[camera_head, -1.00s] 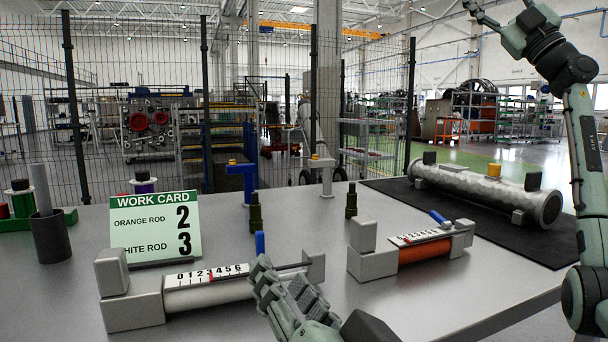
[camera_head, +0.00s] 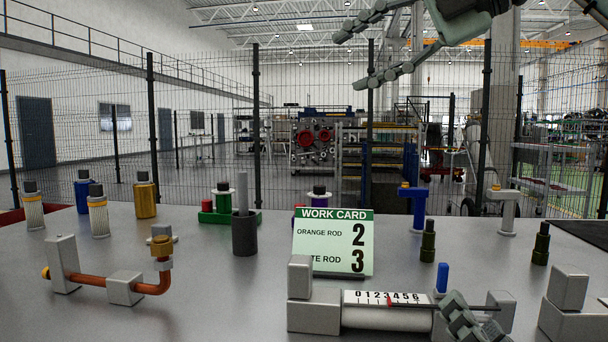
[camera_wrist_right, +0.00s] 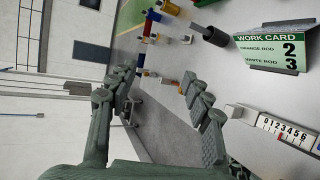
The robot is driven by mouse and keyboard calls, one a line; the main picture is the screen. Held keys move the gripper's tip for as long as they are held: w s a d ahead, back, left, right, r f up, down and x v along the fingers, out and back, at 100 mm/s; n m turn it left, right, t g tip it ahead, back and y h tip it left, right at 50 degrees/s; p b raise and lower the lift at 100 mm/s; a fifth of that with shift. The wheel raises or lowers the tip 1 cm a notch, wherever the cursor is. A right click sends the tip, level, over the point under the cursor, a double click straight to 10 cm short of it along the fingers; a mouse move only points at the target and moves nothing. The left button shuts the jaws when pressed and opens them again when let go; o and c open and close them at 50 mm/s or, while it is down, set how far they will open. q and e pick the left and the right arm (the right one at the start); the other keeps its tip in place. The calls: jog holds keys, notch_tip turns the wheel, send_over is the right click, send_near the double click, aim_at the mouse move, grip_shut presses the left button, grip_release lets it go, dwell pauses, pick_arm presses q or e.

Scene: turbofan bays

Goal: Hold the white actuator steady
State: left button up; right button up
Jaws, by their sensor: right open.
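The white actuator (camera_head: 385,318) lies on the table at the lower right of the head view. It has a grey end block, a 0-to-6 scale with a red pointer near 3, and a blue tab (camera_head: 442,277). My left gripper (camera_head: 460,317) is at its right end, in front of the tube; the frame edge cuts it off and its grip is unclear. My right gripper (camera_head: 350,62) is open and empty, raised above the table; its spread fingers also show in the right wrist view (camera_wrist_right: 158,82). The work card (camera_head: 333,243) reads orange rod 2, white rod 3.
A copper pipe with grey blocks (camera_head: 124,286) lies at the left. A dark cup (camera_head: 245,236) holding a grey rod stands left of the card. Several small canisters and posts line the back. Another actuator's grey block (camera_head: 568,290) is at the right edge. Front centre-left table is clear.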

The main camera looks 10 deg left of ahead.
jog(key=s+a+f+n+g+h, duration=0.1)
jog(key=s+a+f+n+h, duration=0.1)
jog(key=s+a+f+h, duration=0.6)
jog(key=h, duration=0.5)
send_over(301, 260)
jog(key=s, duration=0.3)
notch_tip(301, 260, down, 12)
jog(key=shift+n, duration=0.3)
jog(key=x, duration=0.8)
jog(key=shift+w+a, duration=0.2)
jog(key=shift+w, duration=0.05)
grip_shut()
